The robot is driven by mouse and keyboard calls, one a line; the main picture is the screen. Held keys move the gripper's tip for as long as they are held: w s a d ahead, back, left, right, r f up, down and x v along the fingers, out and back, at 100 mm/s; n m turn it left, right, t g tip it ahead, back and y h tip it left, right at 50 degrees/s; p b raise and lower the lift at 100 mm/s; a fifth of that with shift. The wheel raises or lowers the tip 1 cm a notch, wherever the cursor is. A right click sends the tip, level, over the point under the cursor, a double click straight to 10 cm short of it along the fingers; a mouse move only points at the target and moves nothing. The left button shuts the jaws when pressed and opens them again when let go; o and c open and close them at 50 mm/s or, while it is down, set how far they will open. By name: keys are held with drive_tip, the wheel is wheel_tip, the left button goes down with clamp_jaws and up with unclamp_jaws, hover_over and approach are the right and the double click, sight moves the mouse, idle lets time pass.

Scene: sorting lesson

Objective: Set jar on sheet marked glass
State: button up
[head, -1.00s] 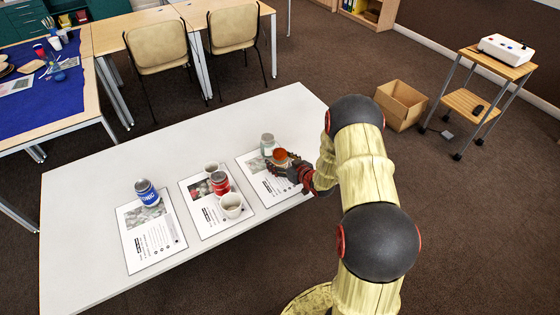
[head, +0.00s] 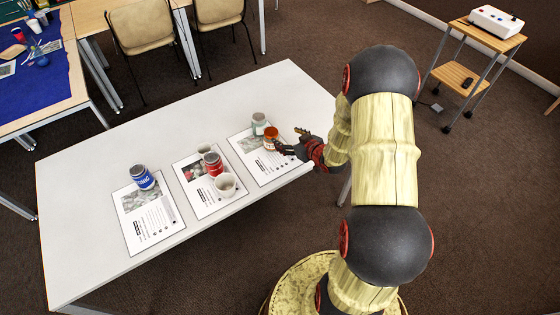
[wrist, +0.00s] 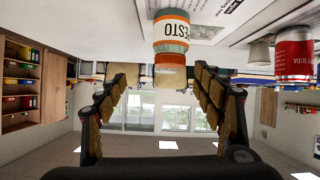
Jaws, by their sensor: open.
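An orange jar (head: 271,139) with a pale label stands upright on the right-hand printed sheet (head: 281,165). A pale greenish jar (head: 258,121) stands just behind it on the same sheet. The sheet's wording is too small to read. My gripper (head: 291,139) is open and empty, just right of the orange jar, fingers pointing at it, with a small gap. In the wrist view, which is upside down, a jar labelled PESTO (wrist: 172,28) with teal and orange bands shows ahead of the spread fingers; I cannot tell whether two jars overlap there.
The middle sheet (head: 187,173) bears a red can (head: 213,165), a white cup (head: 226,185) and another cup behind. The left sheet (head: 140,234) bears a blue can (head: 142,178). The white table (head: 90,180) is bare around the sheets. A trolley (head: 480,50) stands at right.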

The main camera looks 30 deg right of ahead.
drive_tip(key=s+a+r+m+g+h, duration=0.1)
drive_tip(key=s+a+r+g+h, duration=0.15)
drive_tip(key=r, duration=0.85)
drive_tip(key=s+a+r+g+h, duration=0.1)
drive_tip(key=s+a+r, duration=0.15)
drive_tip(key=r, duration=0.75)
drive_tip(key=s+a+r+g+y, duration=0.1)
drive_tip(key=s+a+r, duration=0.3)
drive_tip(key=s+a, duration=0.4)
drive_tip(key=s+a+r+g+y, duration=0.2)
drive_tip(key=s+a, duration=0.6)
drive_tip(key=s, duration=0.8)
wheel_tip(320, 180, up, 3)
drive_tip(key=shift+a+f+m, duration=0.15)
drive_tip(key=shift+a+m, duration=0.15)
